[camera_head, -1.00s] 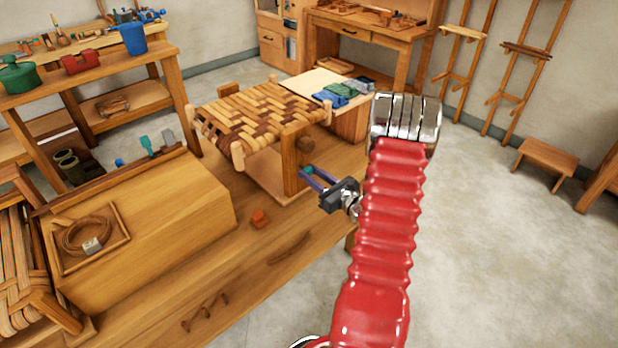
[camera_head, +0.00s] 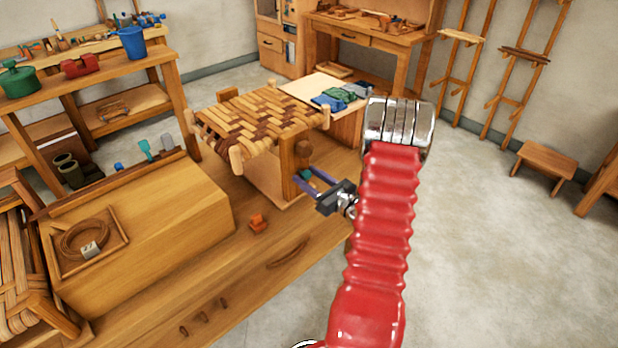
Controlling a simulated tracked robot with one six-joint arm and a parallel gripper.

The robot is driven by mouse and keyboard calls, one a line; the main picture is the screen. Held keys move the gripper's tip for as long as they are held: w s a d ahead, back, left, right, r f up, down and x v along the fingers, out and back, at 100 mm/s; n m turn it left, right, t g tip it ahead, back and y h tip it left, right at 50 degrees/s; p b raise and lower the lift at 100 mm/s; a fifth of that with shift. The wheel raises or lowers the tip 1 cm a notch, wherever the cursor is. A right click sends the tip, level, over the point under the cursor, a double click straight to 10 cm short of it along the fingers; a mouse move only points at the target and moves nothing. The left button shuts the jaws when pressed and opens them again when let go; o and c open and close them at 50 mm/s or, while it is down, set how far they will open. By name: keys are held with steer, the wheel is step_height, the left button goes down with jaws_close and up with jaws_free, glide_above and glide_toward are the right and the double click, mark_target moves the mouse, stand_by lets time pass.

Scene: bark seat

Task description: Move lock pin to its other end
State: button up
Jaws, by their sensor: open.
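A woven bark seat (camera_head: 258,118) on a wooden frame stands on the workbench (camera_head: 200,275). A round brown wooden knob (camera_head: 303,151), which may be the lock pin, shows beside the frame's near right post (camera_head: 287,170). I cannot tell for sure that it is the pin. My gripper (camera_head: 304,178) is open, with dark fingers pointing left toward the post, just below and right of the knob. Nothing shows between the fingers. I cannot tell whether they touch the post or knob.
An orange block (camera_head: 258,224) lies on the bench in front of the seat. A large wooden box (camera_head: 150,240) with a tray of coiled cord (camera_head: 85,240) stands at left. Folded cloths (camera_head: 340,95) lie on a board behind. The floor at right is mostly clear.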

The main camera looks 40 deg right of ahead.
steer(key=shift+s, duration=0.15)
steer(key=s, duration=1.3)
steer(key=shift+s+a, duration=0.25)
steer(key=shift+a, duration=0.1)
steer(key=shift+f, duration=0.1)
